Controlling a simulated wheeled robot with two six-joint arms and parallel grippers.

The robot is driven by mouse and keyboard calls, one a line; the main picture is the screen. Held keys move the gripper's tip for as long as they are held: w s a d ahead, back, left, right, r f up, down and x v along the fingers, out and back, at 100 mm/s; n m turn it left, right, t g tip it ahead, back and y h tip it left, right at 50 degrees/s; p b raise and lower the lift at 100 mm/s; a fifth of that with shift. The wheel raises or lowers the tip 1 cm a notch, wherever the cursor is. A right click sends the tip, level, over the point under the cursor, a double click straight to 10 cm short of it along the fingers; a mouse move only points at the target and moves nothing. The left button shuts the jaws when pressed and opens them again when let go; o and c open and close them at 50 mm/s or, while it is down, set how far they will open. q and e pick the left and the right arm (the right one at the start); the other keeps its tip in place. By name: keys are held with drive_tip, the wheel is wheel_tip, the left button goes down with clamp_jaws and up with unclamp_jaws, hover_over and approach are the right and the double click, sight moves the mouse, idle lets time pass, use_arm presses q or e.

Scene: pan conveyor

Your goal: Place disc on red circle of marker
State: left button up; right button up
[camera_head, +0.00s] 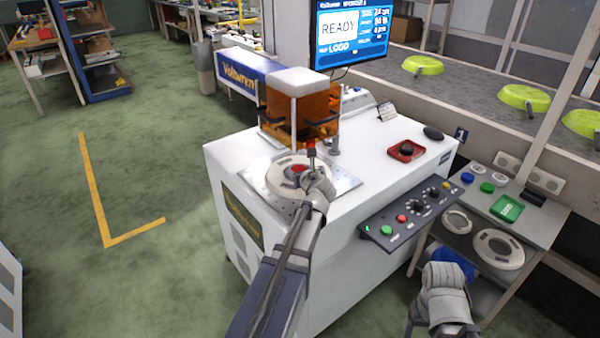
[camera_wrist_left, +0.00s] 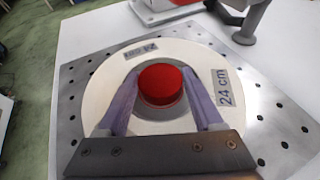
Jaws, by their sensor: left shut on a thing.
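The disc (camera_head: 262,182) is a cream ring labelled "24 cm" in the left wrist view (camera_wrist_left: 100,88). It lies on or just above a metal plate with holes (camera_head: 342,184), on the white machine. A round red piece (camera_wrist_left: 162,84) is at its middle, inside a grey ring.
A button panel (camera_head: 412,214) juts from the machine front. More discs (camera_head: 498,248) lie on a side shelf. Green pans (camera_head: 524,98) sit on the conveyor behind.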

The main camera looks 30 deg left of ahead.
use_arm(q)
drive_tip(key=o, duration=1.2)
drive_tip(key=shift+d+r+p, duration=0.1)
drive_tip(key=shift+r+p, duration=0.1)
drive_tip(key=shift+p, duration=0.15)
drive_tip(key=p+v, duration=0.4)
drive_tip(key=v, duration=0.6)
drive_tip(key=shift+s+d+r, duration=0.1)
drive_tip(key=shift+s, duration=0.1)
drive_tip(key=shift+s+d+r, duration=0.15)
drive_tip(key=shift+s+d, duration=0.25)
drive_tip(key=shift+d, duration=0.05)
